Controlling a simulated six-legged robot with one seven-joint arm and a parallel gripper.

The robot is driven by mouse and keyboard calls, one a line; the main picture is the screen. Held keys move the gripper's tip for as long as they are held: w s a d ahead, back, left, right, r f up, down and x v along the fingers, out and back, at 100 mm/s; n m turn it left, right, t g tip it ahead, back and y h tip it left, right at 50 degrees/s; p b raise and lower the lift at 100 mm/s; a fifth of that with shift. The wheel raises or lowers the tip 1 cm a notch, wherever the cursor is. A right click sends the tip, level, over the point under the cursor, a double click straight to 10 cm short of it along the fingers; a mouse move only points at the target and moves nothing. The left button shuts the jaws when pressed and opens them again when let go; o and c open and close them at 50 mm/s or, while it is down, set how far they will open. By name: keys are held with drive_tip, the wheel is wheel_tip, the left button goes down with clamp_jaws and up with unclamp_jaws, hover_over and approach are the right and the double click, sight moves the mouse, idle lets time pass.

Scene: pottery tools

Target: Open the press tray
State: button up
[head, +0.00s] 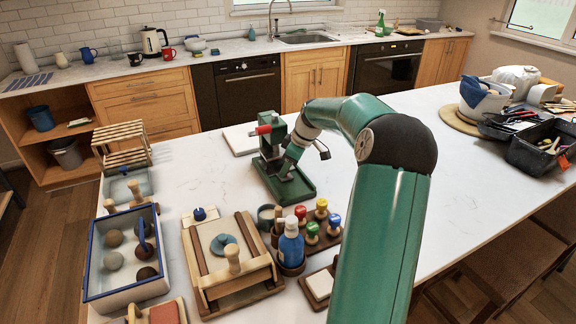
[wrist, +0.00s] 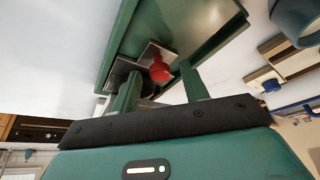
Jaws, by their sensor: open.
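The green press (head: 272,150) with a red handle (head: 264,130) stands on the white counter. Its flat green base (head: 300,193) has a raised rim. A red knob (wrist: 160,71) shows between the fingertips, in front of grey metal plates (wrist: 148,55) within the green base (wrist: 222,25). I cannot tell whether the fingers touch the knob. The press tray is partly hidden by my arm in the head view.
In front of the press are a rack of coloured stamps (head: 312,230), a blue bottle (head: 291,245) and a wooden frame (head: 205,262). A blue-rimmed bin (head: 94,265) stands left. A black tool bin (head: 530,155) stands far right. Counter between press and tool bin is mostly clear.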

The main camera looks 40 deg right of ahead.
clamp_jaws()
drive_tip(key=s+a, duration=0.1)
drive_tip(key=s, duration=0.4)
drive_tip(key=s+a, duration=0.1)
drive_tip(key=s, duration=0.2)
drive_tip(key=shift+s+a, duration=0.25)
drive_tip(key=shift+a, duration=0.05)
unclamp_jaws()
drive_tip(key=shift+r, duration=0.1)
drive_tip(key=v, duration=1.3)
drive_tip(key=shift+r, duration=0.3)
